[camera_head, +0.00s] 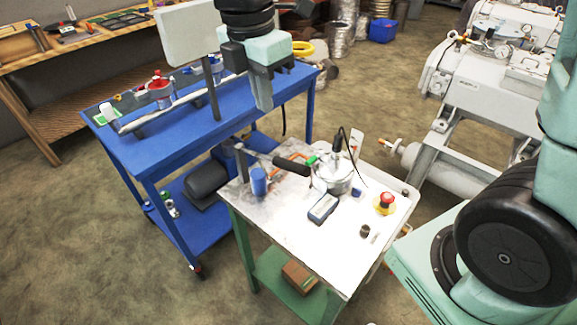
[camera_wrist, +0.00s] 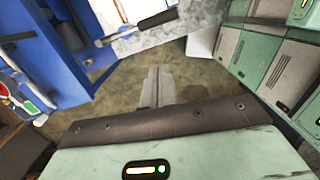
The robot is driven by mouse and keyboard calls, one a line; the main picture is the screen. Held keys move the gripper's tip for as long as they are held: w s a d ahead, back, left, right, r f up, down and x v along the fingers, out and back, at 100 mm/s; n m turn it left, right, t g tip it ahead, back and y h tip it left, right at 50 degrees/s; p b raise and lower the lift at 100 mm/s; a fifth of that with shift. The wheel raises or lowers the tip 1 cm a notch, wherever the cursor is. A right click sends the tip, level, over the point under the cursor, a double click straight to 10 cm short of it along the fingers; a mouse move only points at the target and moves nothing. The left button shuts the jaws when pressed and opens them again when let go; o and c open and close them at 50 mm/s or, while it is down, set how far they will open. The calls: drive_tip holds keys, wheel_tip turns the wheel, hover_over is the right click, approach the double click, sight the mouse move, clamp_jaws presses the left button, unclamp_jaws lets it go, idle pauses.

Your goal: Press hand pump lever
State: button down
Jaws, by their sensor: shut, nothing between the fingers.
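The hand pump lever (camera_head: 276,160) is a metal bar with a black grip. It slants down to the right from a post at the left side of the white-topped table. In the wrist view the lever's black grip (camera_wrist: 157,20) shows near the top edge, with its metal bar running down-left. My gripper (camera_head: 263,104) is shut and empty, pointing down. It appears above the lever in the head view, near the blue cart's right end, apart from the lever. In the wrist view its closed fingers (camera_wrist: 157,82) point up toward the floor beyond, below the grip in the picture.
The white-topped table (camera_head: 290,235) holds a silver pot (camera_head: 334,176), a blue cylinder (camera_head: 259,181), a handheld meter (camera_head: 323,207) and a red button (camera_head: 386,199). The blue cart (camera_head: 165,142) stands behind left, carrying a long metal bar. A grey machine (camera_head: 490,112) stands at right.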

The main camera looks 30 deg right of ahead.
sight(291, 166)
drive_tip(key=s+f+h+b, duration=0.1)
drive_tip(key=f+h+b, duration=0.1)
drive_tip(key=f+h, duration=0.3)
drive_tip(key=s+f+n+h+b, duration=0.1)
drive_tip(key=f+h, duration=0.4)
drive_tip(key=f, duration=0.8)
drive_tip(key=s+f+n+h+b, duration=0.1)
drive_tip(key=s+f+h+b, duration=0.1)
drive_tip(key=f+h, duration=0.4)
drive_tip(key=shift+s+d+f+b, duration=0.15)
drive_tip(key=shift+f+b, duration=0.25)
drive_tip(key=shift+f, duration=0.6)
drive_tip(key=shift+s+d+f+b, duration=0.1)
drive_tip(key=shift+f+b, duration=0.25)
drive_tip(key=shift+f, duration=0.65)
drive_tip(key=a+f+t+h, duration=0.1)
drive_tip(key=t, duration=0.2)
drive_tip(key=a+f+n+t+h+b, duration=0.1)
drive_tip(key=t+h, duration=0.1)
drive_tip(key=t, duration=0.2)
drive_tip(key=a+f+n+t+h+b, duration=0.1)
drive_tip(key=a+t, duration=0.1)
drive_tip(key=t, duration=0.2)
drive_tip(key=shift+s+f+h, duration=0.15)
drive_tip(key=shift+s+h, duration=0.1)
drive_tip(key=shift+h, duration=0.05)
drive_tip(key=p+x, duration=0.3)
drive_tip(key=x, duration=0.7)
